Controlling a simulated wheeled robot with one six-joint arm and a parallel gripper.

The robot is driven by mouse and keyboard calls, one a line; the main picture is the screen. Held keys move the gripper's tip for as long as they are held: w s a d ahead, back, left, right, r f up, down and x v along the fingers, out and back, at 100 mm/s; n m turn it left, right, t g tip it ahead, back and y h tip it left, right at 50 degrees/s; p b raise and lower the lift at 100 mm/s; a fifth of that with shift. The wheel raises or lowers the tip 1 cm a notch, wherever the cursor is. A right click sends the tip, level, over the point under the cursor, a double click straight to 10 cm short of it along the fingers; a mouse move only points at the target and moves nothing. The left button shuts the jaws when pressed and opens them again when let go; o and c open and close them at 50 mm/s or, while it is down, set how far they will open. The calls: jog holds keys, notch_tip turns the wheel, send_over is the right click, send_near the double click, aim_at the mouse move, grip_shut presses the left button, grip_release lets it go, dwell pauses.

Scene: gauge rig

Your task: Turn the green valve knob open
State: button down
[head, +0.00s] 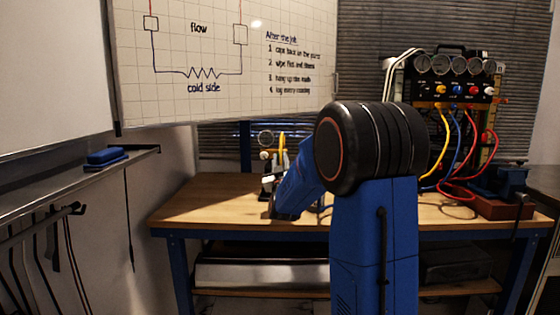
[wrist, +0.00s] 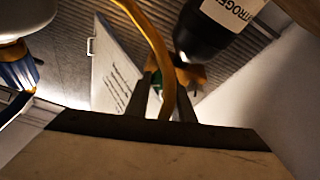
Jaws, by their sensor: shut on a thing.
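The green valve knob (wrist: 157,87) shows as a small patch of green between the fingers of my gripper (wrist: 164,84) in the wrist view. My gripper is shut on it. A yellow hose (wrist: 158,45) runs down in front of the fingers and covers part of the knob. A brass-coloured fitting (wrist: 190,74) sits just beyond the fingertips, below a black cylinder (wrist: 205,32) with a white label reading partly "NITROGEN". In the head view my arm hides the knob, and I cannot make out the fingers. How far the knob is turned cannot be seen.
The wooden bench (head: 195,205) carries a small gauge (head: 265,138) and a yellow hose loop (head: 282,148) beside my arm. At the right stand a gauge panel (head: 455,90) with coloured hoses and a blue vise (head: 505,180). A whiteboard (head: 225,110) is behind. The bench's left end is clear.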

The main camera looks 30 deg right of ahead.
jog(key=n+y, duration=0.2)
jog(key=n, duration=0.2)
jog(key=n+y, duration=0.2)
jog(key=n, duration=0.2)
jog(key=shift+s+d+r+n, duration=0.1)
jog(key=shift+d+r+n, duration=0.05)
jog(key=shift+n, duration=0.25)
jog(key=n+y, duration=0.1)
jog(key=n, duration=0.2)
jog(key=n+g+y, duration=0.1)
jog(key=n, duration=0.3)
jog(key=shift+r+y, duration=0.15)
jog(key=shift+y, duration=0.15)
jog(key=c, duration=1.5)
grip_release()
jog(key=shift+c, duration=0.2)
jog(key=shift+s, duration=0.15)
jog(key=v, duration=1.7)
jog(key=shift+r, duration=0.2)
